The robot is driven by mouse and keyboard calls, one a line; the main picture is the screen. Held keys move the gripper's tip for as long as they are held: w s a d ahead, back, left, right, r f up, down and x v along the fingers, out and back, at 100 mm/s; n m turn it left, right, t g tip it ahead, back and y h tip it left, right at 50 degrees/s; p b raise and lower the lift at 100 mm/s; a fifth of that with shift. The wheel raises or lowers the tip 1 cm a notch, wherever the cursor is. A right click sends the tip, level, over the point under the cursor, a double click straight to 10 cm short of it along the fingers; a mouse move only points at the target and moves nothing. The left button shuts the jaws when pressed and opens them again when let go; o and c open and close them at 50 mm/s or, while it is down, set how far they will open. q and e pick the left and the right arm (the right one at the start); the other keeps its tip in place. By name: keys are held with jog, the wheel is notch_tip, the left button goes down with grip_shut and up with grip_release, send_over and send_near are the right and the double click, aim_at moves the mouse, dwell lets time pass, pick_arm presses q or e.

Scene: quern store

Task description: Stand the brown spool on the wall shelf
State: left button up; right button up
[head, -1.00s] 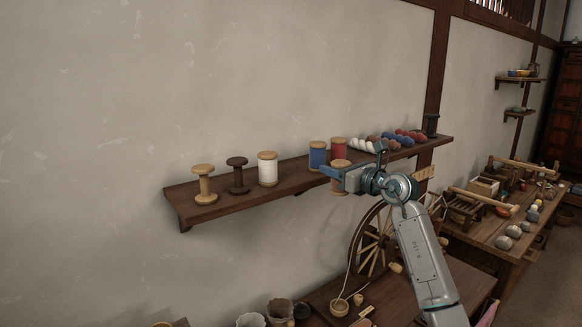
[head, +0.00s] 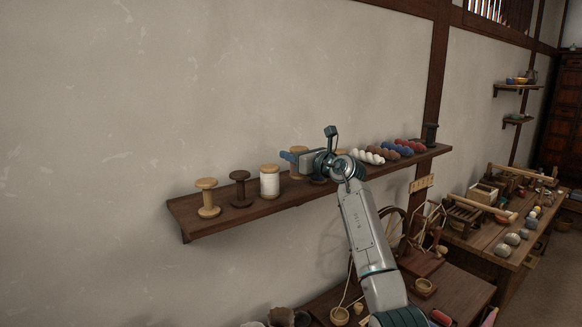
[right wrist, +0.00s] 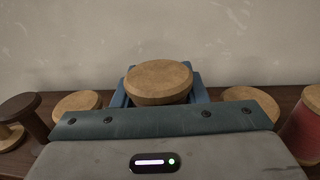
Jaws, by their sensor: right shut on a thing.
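My right gripper (head: 290,157) is shut on the brown spool (head: 298,162), which is upright between the white spool and the blue spool's place on the wall shelf (head: 235,220). The gripper hides much of it. In the right wrist view the held spool's round wooden top (right wrist: 158,80) sits between the blue fingers, with wooden-topped spools on either side. It is over or on the shelf; I cannot tell whether its base touches. My left gripper is not in view.
On the shelf stand a pale wooden spool (head: 207,198), a dark spool (head: 240,188) and a white spool (head: 269,182). My arm mostly hides the blue and red spools. Yarn skeins (head: 390,150) lie farther right. A workbench (head: 490,235) stands at right.

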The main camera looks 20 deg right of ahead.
jog(key=f+b, duration=0.2)
jog(key=a+f+b, duration=0.1)
jog(key=shift+w+f, duration=0.35)
jog(key=shift+w, duration=0.05)
jog(key=shift+d, duration=0.1)
jog(key=o, duration=1.1)
jog(key=shift+f, duration=0.1)
jog(key=shift+s+d+r, duration=0.1)
jog(key=shift+s+r, duration=0.1)
jog(key=p+v, duration=0.1)
jog(key=v, duration=1)
jog(key=shift+s+d, duration=0.15)
jog(key=shift+s, duration=0.2)
